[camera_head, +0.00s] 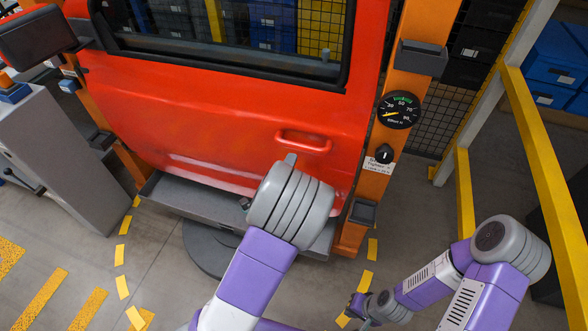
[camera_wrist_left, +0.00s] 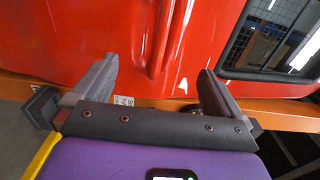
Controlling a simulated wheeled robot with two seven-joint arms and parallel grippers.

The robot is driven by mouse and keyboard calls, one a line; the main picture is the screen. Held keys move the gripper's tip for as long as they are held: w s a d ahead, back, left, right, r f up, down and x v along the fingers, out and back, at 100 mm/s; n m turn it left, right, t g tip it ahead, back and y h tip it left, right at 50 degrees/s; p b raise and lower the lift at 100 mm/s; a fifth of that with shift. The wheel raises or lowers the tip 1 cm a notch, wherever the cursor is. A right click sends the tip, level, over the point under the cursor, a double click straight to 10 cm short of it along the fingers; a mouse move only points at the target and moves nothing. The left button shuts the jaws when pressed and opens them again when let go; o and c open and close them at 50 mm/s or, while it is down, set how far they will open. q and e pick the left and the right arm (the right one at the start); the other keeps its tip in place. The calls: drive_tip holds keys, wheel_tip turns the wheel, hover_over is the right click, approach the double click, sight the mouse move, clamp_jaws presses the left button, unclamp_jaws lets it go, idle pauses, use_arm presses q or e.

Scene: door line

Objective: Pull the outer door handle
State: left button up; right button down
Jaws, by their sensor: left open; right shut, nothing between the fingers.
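The red door (camera_head: 220,130) fills the middle of the head view. Its outer handle (camera_head: 305,143) is a red bar on the right part of the panel, below the window. My left arm reaches up to the door, and its wrist hides most of that gripper; one grey finger shows just below the handle's left end. In the left wrist view, my left gripper (camera_wrist_left: 158,70) is open, its fingers either side of the upright red handle (camera_wrist_left: 161,40). Contact cannot be told. My right gripper (camera_head: 358,309) is shut and empty, low at the bottom, away from the door.
An orange post (camera_head: 376,175) with a round gauge (camera_head: 398,110) and a black knob stands right of the door. A grey cabinet (camera_head: 65,155) is at left. A yellow rail (camera_head: 545,150) is at right. Open floor with yellow marks lies at lower left.

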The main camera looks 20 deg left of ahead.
sight(301, 149)
use_arm(q)
drive_tip(key=w, duration=1)
drive_tip(key=shift+w+d+b, duration=0.2)
drive_tip(key=shift+w+b, duration=0.1)
drive_tip(key=shift+w, duration=0.05)
clamp_jaws()
drive_tip(key=shift+s+f, duration=0.1)
drive_tip(key=shift+s, duration=0.05)
idle(0.4)
drive_tip(key=shift+s, duration=1.05)
idle(0.4)
